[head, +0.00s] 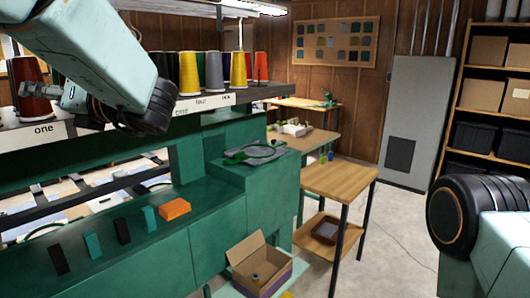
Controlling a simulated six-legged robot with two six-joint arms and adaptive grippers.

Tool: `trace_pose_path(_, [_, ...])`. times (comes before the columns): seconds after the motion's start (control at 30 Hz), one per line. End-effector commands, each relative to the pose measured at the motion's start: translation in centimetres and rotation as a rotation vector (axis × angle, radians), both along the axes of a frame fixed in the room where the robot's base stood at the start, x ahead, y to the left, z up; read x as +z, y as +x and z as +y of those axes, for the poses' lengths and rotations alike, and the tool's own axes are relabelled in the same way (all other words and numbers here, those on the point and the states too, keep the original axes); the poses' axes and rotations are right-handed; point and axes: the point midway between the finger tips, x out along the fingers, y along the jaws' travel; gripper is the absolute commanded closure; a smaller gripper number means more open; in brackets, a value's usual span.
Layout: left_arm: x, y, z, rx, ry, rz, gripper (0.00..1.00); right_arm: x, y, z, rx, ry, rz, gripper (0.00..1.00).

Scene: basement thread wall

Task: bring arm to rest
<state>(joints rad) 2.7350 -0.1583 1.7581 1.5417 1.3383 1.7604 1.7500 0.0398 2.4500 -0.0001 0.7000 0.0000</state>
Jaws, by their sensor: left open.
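My left arm (95,50) reaches in from the upper left, in front of the thread rack. My left gripper (55,96) is small and partly hidden by the arm, beside a dark red thread cone (28,84) above the "one" label. It is open, and I see nothing held in it. Whether it touches the cone I cannot tell. My right arm (490,240) shows only as a joint and link at the right edge; its gripper is out of the frame.
More thread cones (214,75) stand along the labelled shelf (205,103). The green machine (200,210) bears several small blocks and an orange block (174,208). An open cardboard box (262,268) and a wooden side table (340,181) stand right. Floor before the grey cabinet (405,120) looks clear.

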Motion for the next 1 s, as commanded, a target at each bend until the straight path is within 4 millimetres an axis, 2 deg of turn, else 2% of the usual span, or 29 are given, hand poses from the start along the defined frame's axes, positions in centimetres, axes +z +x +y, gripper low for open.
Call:
trace_pose_path(0.17, [-0.5,2.3,-0.9,-0.13,0.175,0.336,0.46,0.0,0.0,0.0,0.0,0.0,0.0,0.72])
trace_pose_path(0.27, [-3.1,4.1,-1.8,-0.231,0.332,0.624,0.46,-0.4,0.0,0.0,0.0,0.0,0.0,0.72])
trace_pose_path(0.37, [-7.9,5.9,-3.1,-0.347,0.517,0.944,0.46,-1.2,0.0,0.0,0.0,0.0,0.0,0.72])
trace_pose_path(0.43, [-12.4,6.7,-4.2,-0.434,0.655,1.169,0.46,-1.8,0.0,0.0,0.0,0.0,0.0,0.72])
trace_pose_path(0.53, [-18.8,7.0,-5.7,-0.558,0.841,1.44,0.46,-2.7,0.0,0.0,0.0,0.0,0.0,0.72])
trace_pose_path(0.63, [-25.2,6.4,-7.2,-0.682,1.013,1.663,0.46,-3.5,0.0,0.0,0.0,0.0,0.0,0.72])
trace_pose_path(0.77, [-33.3,4.3,-9.0,-0.854,1.224,1.892,0.46,-4.6,0.0,0.0,0.0,0.0,0.0,0.72])
trace_pose_path(0.8, [-35.7,3.4,-9.5,-0.909,1.291,1.951,0.46,-4.9,0.0,0.0,0.0,0.0,0.0,0.72])
trace_pose_path(0.87, [-39.2,1.9,-10.2,-0.996,1.385,2.029,0.46,-5.4,0.0,0.0,0.0,0.0,0.0,0.72])
trace_pose_path(1.0, [-47.1,-2.7,-11.9,-1.221,1.595,2.161,0.46,-6.7,0.0,0.0,0.0,0.0,0.0,0.72])
